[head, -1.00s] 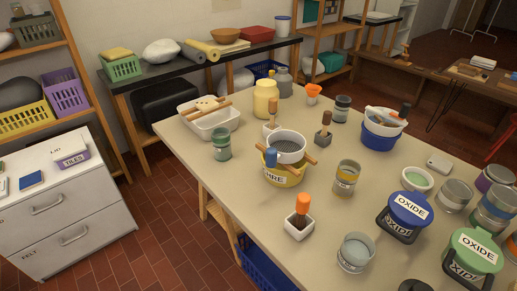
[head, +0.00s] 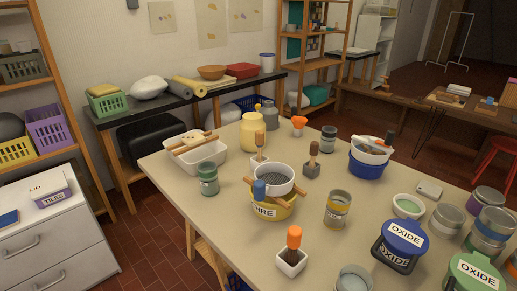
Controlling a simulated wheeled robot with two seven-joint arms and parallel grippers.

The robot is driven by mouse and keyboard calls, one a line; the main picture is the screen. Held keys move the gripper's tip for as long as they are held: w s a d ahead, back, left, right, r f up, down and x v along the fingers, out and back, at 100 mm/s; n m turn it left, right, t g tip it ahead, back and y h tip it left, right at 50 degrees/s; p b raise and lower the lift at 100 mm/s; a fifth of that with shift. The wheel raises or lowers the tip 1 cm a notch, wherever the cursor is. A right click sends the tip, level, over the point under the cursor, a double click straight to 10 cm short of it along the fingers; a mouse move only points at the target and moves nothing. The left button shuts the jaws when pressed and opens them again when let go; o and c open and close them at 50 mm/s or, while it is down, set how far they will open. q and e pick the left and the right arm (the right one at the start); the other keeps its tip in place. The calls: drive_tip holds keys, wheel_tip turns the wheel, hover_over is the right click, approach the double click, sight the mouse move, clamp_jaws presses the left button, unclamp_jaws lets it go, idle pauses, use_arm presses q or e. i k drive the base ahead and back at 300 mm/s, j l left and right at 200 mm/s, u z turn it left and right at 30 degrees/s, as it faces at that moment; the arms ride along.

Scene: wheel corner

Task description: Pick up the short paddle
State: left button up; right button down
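No thing in view is marked as the short paddle, and I cannot tell for sure which one it is. An orange-topped handle (head: 294,238) stands upright in a small white pot (head: 291,263) at the table's near side. A brown handle (head: 313,150) stands in a small grey block-like pot (head: 311,171). An orange-brown handle (head: 260,142) stands in a white pot behind the sieve. A blue handle (head: 259,190) shows at the yellow bucket (head: 272,208). Neither gripper is in view.
A sieve (head: 266,178) and wooden sticks rest over the yellow bucket. OXIDE tubs (head: 403,237), a jar (head: 337,210), a green jar (head: 208,180) and a white tub (head: 195,155) crowd the beige table (head: 235,235). A drawer cabinet (head: 50,240) stands left.

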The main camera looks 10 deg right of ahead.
sight(260, 135)
drive_tip(key=l+z, duration=0.35)
drive_tip(key=i+l+z, duration=0.15)
drive_tip(key=z, duration=0.2)
